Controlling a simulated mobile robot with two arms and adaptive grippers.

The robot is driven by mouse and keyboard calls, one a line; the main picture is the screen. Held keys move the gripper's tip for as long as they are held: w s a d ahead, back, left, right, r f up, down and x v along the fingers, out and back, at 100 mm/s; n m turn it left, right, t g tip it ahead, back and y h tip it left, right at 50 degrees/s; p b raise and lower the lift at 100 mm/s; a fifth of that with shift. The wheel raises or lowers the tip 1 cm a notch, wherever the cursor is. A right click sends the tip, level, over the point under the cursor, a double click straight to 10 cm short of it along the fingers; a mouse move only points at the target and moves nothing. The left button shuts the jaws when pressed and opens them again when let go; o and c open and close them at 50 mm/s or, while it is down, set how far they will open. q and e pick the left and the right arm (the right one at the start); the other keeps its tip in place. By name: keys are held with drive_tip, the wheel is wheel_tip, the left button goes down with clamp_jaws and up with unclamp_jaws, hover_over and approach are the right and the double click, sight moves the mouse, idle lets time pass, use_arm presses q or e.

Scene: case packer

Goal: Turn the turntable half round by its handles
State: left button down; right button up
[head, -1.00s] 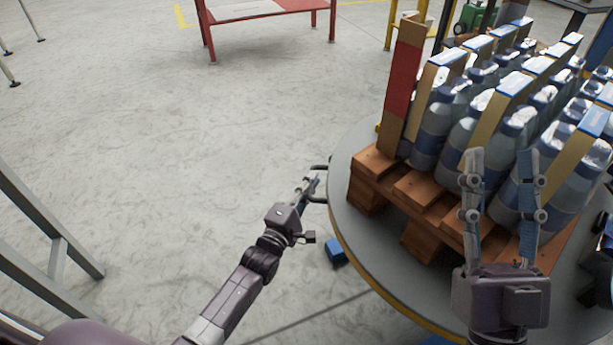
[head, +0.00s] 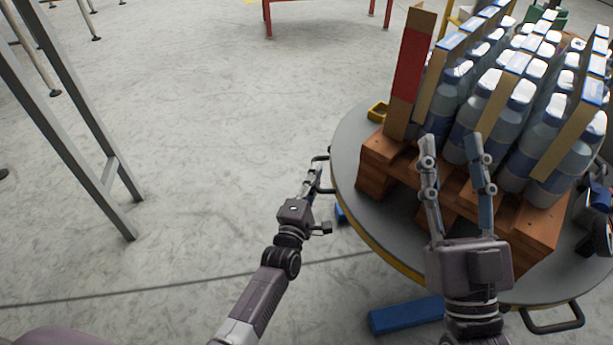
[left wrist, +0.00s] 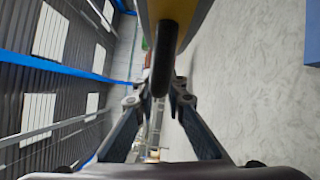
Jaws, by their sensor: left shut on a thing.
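The round grey turntable (head: 352,165) with a yellow rim fills the right of the head view. It bears a wooden pallet (head: 380,152) stacked with bottles (head: 485,115). My left gripper (head: 316,177) is shut on the dark handle (head: 321,159) at the turntable's left edge. In the left wrist view the handle (left wrist: 164,60) runs between the fingers. Another handle (head: 556,327) juts from the near right rim, with nothing holding it. My right gripper (head: 452,140) is open and empty, its fingers spread in front of the pallet in the picture.
Blue floor parts (head: 405,314) show under the near rim. A grey metal frame (head: 85,115) stands at left, and a red table (head: 328,3) at the back. The floor between them is clear.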

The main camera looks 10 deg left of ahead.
use_arm(q)
drive_tip(key=shift+s, duration=0.3)
drive_tip(key=c, duration=2)
unclamp_jaws()
drive_tip(key=shift+o, duration=0.2)
drive_tip(key=s+a, duration=0.1)
drive_tip(key=s, duration=1.1)
drive_tip(key=shift+f, duration=0.45)
